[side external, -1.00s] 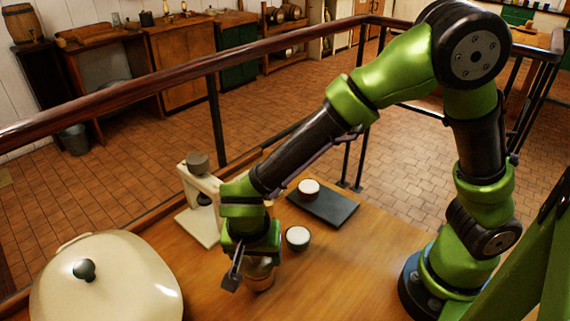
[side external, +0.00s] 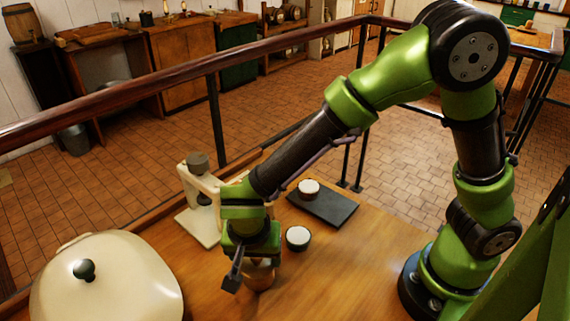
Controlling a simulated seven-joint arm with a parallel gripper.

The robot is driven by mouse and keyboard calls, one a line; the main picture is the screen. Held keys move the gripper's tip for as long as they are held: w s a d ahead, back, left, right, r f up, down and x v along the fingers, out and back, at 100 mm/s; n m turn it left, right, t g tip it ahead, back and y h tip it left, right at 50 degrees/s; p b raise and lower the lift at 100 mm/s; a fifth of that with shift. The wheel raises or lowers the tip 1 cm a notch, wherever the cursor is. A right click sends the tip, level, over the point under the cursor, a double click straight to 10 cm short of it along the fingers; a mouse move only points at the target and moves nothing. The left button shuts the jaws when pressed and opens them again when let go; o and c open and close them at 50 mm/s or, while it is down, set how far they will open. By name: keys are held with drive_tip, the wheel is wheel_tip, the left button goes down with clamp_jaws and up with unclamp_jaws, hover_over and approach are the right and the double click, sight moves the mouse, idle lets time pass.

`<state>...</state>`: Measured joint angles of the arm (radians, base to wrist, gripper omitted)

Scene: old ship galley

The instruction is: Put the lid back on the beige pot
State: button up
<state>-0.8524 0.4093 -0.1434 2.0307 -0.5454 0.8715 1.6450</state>
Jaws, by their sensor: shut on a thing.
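A large cream vessel (side external: 110,285) with a domed top and dark round knob (side external: 84,270) stands at the lower left, cut off by the frame. I cannot tell whether the lid touches the pot's rim.
A small dark cup with a white top (side external: 298,238) stands close right of the gripper. A dark slab (side external: 325,208) carries another white-topped cup (side external: 309,188). A cream stand-like device (side external: 200,200) is behind the gripper. The wooden table (side external: 350,275) is clear on the right; a railing (side external: 170,88) runs behind.

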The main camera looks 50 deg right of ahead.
idle(0.3)
drive_tip(key=o, duration=1.1)
drive_tip(key=shift+r, duration=3.5)
clamp_jaws()
